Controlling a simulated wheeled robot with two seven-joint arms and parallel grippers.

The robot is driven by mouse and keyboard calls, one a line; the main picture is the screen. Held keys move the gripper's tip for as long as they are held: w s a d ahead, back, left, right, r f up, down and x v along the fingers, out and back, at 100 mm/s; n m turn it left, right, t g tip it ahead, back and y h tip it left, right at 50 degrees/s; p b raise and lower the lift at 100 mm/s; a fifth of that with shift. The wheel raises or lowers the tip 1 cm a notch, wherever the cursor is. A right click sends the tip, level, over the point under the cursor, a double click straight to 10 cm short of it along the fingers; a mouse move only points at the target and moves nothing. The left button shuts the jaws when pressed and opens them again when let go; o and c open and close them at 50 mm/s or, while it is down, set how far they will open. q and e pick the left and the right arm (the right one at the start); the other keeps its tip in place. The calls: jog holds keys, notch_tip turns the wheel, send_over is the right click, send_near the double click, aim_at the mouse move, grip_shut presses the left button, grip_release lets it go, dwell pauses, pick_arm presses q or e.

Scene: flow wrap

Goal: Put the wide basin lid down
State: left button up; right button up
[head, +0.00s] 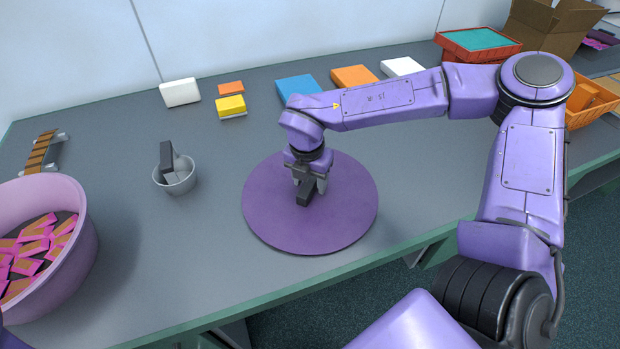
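The wide basin lid (268,215) is a flat purple disc with a dark bar handle (306,193) in its middle. It is level over the grey table near the front edge; I cannot tell for sure whether it touches the table top. My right gripper (308,184) points down at the lid's centre, its fingers on either side of the handle, and looks shut on it. The wide pink basin (85,245) stands uncovered at the left edge, with several pink-and-brown wrapped pieces (35,243) inside. My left gripper is not in view.
A small grey pot (176,181) with a dark-handled thing in it stands between basin and lid. A slatted rack (42,152) is at the far left. White, orange, yellow (230,106) and blue (298,88) blocks line the back. Orange crates (478,43) stand at the right.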

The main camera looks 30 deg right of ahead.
aim_at(307, 186)
notch_tip(307, 186, up, 12)
jog(key=a, duration=0.1)
jog(key=shift+s+r, duration=0.15)
jog(key=shift+s, duration=0.2)
jog(key=shift+a, duration=0.15)
dwell(0.4)
